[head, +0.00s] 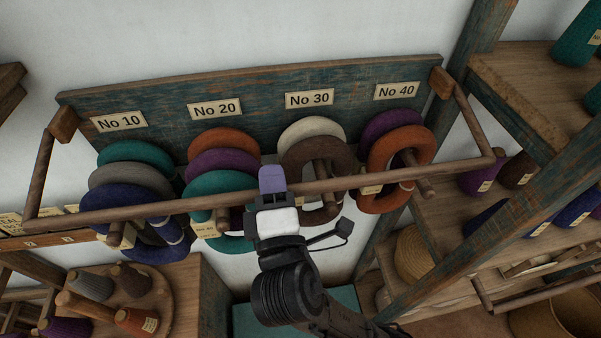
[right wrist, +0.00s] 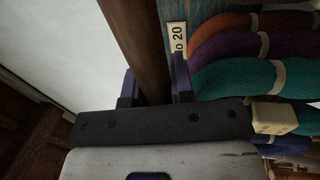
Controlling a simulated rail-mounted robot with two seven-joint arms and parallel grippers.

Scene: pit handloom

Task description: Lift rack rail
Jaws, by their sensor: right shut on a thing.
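The rack rail (head: 360,182) is a round brown wooden bar across the front of the yarn rack, joined to side arms that run back to the painted board (head: 250,92). My right gripper (head: 272,183) is at the middle of the rail, shut on it. In the right wrist view the rail (right wrist: 137,40) passes between the two purple fingers of the gripper (right wrist: 155,88). The rail crosses in front of the yarn rings. My left gripper is not in view.
Yarn rings hang on pegs behind the rail, including teal (head: 215,185), brown (head: 317,165) and orange (head: 398,165). Labels No 10 to No 40 sit above. A wooden shelf (head: 520,95) stands right; a table with cones (head: 190,290) stands lower left.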

